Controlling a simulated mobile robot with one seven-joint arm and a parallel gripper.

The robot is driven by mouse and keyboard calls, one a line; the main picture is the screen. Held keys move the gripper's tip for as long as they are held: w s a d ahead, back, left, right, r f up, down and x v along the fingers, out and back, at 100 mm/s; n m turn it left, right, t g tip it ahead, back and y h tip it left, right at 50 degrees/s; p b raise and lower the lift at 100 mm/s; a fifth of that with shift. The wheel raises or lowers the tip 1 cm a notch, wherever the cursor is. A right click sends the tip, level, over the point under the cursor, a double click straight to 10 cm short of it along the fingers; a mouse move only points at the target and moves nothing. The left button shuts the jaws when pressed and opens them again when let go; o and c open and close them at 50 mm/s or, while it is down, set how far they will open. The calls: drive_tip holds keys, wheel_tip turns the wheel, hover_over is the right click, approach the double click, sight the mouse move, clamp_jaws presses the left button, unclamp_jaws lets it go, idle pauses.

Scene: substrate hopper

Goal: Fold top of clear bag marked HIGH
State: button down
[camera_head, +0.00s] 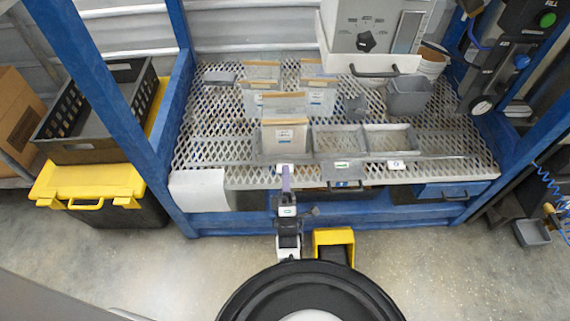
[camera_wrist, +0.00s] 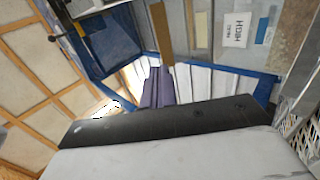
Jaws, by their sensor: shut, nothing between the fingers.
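A clear bag with a brown strip along its top (camera_head: 284,122) stands in the left bin at the front of the mesh table. Its label is too small to read in the head view. In the wrist view a white label marked HIGH (camera_wrist: 237,29) shows at upper right, with a blue patch beside it. A brown strip (camera_wrist: 161,38) runs down the upper middle there. My gripper (camera_head: 286,170) is just in front of the front bag, and its purple fingers (camera_wrist: 159,80) are together and empty. They are close to the strip's lower end; I cannot tell if they touch it.
Several more brown-topped bags (camera_head: 262,70) stand behind on the mesh table (camera_head: 205,125). Blue posts (camera_head: 92,70) flank the table. A yellow piece (camera_head: 334,240) is on the floor.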

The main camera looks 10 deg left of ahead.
drive_tip(key=p+x, duration=0.4)
drive_tip(key=x, duration=0.7)
drive_tip(key=shift+w+r, duration=0.2)
drive_tip(key=shift+w, duration=0.05)
drive_tip(key=shift+w+a+r, duration=0.1)
